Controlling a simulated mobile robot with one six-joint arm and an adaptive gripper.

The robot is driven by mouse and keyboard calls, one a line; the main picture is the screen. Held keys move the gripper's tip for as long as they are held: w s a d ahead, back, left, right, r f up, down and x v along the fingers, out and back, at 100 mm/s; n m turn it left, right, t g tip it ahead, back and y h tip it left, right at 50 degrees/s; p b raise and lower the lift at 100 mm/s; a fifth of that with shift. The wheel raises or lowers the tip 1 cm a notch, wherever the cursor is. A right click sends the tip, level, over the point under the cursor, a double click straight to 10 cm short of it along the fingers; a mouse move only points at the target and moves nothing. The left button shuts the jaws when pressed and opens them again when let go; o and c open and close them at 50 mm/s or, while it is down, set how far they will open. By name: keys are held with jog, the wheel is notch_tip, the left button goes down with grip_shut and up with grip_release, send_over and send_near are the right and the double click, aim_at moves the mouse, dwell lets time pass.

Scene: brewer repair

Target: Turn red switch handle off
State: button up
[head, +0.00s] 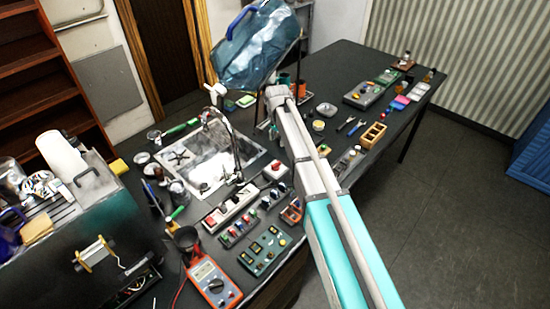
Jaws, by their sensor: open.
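A small white box with a red part on top (276,168) sits on the dark bench, just right of the sink. It looks like the red switch, but it is too small to tell which way its handle points. My arm reaches from the lower right up over the bench and ends in a grey joint below the blue water jug. My gripper's fingers cannot be made out beyond that joint. The red part lies left of my arm's forearm, in plain view.
A metal sink (208,160) with a thin faucet is left of the switch. A white power strip (231,207), a green circuit board (265,250) and an orange multimeter (210,282) lie nearer. A wooden holder (373,134) is at right.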

aim_at(276, 163)
jog(key=shift+w+a+r, duration=0.15)
jog(key=shift+a, duration=0.15)
jog(key=shift+f, duration=0.25)
notch_tip(276, 163, down, 13)
jog(key=b, duration=1.4)
jog(key=shift+f, duration=0.15)
dwell(0.4)
grip_shut()
